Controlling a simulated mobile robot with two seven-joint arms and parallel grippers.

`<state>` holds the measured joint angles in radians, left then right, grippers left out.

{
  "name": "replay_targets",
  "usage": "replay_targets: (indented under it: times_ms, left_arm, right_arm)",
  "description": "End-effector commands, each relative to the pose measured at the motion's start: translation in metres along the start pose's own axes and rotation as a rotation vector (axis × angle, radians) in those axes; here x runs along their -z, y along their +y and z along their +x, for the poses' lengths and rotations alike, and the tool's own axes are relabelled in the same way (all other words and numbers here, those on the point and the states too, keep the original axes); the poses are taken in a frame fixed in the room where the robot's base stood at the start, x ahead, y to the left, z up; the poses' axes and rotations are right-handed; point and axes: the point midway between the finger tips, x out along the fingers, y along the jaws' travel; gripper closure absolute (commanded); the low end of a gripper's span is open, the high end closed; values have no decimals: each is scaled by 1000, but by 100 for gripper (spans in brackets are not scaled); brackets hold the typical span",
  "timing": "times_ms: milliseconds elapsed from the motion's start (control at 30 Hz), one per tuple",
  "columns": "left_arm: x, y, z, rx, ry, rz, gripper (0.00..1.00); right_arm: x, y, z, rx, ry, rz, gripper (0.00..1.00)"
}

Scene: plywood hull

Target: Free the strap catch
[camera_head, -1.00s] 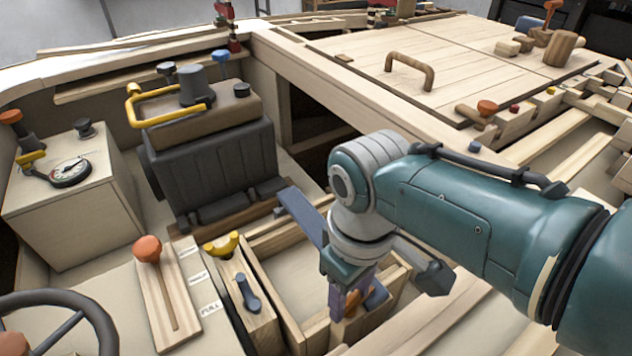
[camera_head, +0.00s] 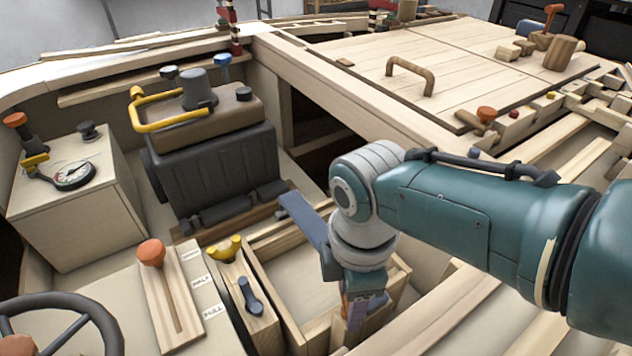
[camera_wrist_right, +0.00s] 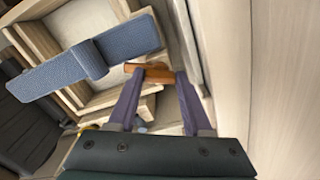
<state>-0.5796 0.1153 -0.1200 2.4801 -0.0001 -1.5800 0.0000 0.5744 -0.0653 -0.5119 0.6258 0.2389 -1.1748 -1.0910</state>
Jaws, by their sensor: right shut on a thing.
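The orange catch (camera_wrist_right: 150,72) lies between the two purple fingertips of my right gripper (camera_wrist_right: 157,78) in the right wrist view, and the gripper is shut on it. A blue-grey textured strap (camera_wrist_right: 60,72), with a short cross band, runs just beyond the catch over an open wooden box. In the head view the strap (camera_head: 303,220) slants over the box, partly hidden by my right wrist. My right gripper (camera_head: 357,312) points down at the box's right side there; the catch is mostly hidden. My left gripper is not in view.
The open wooden box (camera_head: 290,318) has raised walls around the gripper. An orange-knobbed lever (camera_head: 152,255) and a yellow-topped wooden block (camera_head: 240,290) stand left of it. A dark engine-like unit (camera_head: 215,160) is behind. A pale wooden wall is close at right in the wrist view.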

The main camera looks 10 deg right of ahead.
Motion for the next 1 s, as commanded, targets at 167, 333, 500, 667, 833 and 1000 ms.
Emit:
replay_targets:
  times_ms: [167, 333, 500, 667, 833, 1000]
  left_arm:
    - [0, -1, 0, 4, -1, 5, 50]
    - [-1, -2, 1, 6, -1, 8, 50]
    - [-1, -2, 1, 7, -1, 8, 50]
    - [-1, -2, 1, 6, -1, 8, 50]
    - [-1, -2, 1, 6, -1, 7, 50]
    - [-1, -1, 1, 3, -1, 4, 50]
  right_arm:
    - [-1, 0, 0, 0, -1, -154, 100]
    - [0, 0, 1, 0, -1, -281, 100]
    - [0, 0, 1, 0, -1, -375, 100]
    - [0, 0, 1, 0, 0, -432, 100]
    - [0, 0, 1, 0, -1, -461, 100]
    - [0, 0, 1, 0, -1, -468, 100]
